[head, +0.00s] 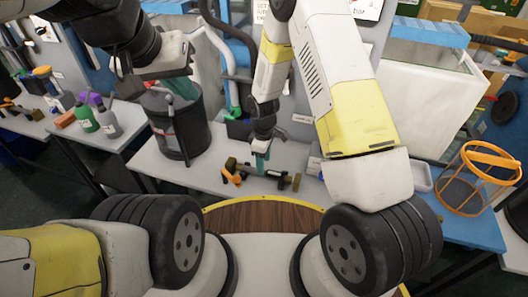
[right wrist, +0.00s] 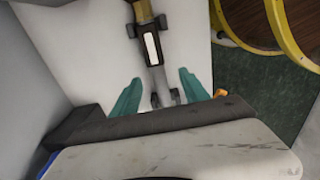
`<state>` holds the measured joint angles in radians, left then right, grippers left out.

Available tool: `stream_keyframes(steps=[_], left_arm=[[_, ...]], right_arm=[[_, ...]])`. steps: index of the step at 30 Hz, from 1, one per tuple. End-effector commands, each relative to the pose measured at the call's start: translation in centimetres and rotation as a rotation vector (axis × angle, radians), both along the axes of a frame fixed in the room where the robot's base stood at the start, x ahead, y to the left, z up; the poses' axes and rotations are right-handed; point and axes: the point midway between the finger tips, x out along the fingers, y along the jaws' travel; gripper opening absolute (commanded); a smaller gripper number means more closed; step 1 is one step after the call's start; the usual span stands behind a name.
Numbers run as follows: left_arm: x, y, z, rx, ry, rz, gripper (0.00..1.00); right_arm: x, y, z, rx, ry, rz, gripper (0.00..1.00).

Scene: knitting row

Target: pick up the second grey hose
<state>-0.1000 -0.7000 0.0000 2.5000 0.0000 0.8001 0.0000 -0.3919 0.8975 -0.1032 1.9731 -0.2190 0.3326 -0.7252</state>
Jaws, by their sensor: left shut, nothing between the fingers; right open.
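A dark grey hose (head: 213,18) curves down at the back, beside a blue upright part. I cannot tell whether it is the task's second grey hose. My left gripper (head: 180,84) is shut and empty, above the black canister (head: 180,128). My right gripper (head: 262,161) points down low over the grey table. Its teal fingers are open in the right wrist view (right wrist: 160,92). A dark piece with olive-yellow ends and a white label (right wrist: 151,47) lies ahead of and partly between them. It appears ungripped.
Small black and olive pieces (head: 284,180) and an orange-handled tool (head: 232,176) lie near my right gripper. Green and grey bottles (head: 107,122) stand at left. An orange wire basket (head: 478,180) and a white tank (head: 428,105) stand at right. The table's left front (head: 165,173) is clear.

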Motion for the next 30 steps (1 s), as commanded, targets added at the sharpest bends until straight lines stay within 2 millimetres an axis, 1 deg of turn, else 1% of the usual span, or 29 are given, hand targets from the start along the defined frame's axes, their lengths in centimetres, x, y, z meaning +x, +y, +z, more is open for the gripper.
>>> stream_keyframes(steps=[10,14,20,23,24,28,30], left_arm=[[0.0,0.0,0.0,0.0,0.0,0.0,0.0],[0.0,0.0,0.0,0.0,0.0,0.0,0.0],[0.0,0.0,0.0,0.0,0.0,0.0,0.0],[0.0,0.0,0.0,0.0,0.0,0.0,0.0],[0.0,0.0,0.0,0.0,0.0,0.0,0.0],[0.0,0.0,0.0,0.0,0.0,0.0,0.0],[0.0,0.0,0.0,0.0,0.0,0.0,0.0]], right_arm=[[0.4,-0.1,-4.8,-0.002,0.002,-0.002,0.53],[0.5,-0.1,-5.5,0.0,0.0,-0.002,0.53],[0.5,-0.1,-5.5,0.0,0.0,-0.003,0.53],[0.5,-0.1,-5.5,0.0,0.0,-0.003,0.35],[0.5,-0.1,-5.5,0.0,0.0,-0.003,0.27],[0.5,-0.1,-5.5,0.0,0.0,-0.003,0.02],[0.5,-0.1,-5.5,0.0,0.0,-0.003,0.0]])
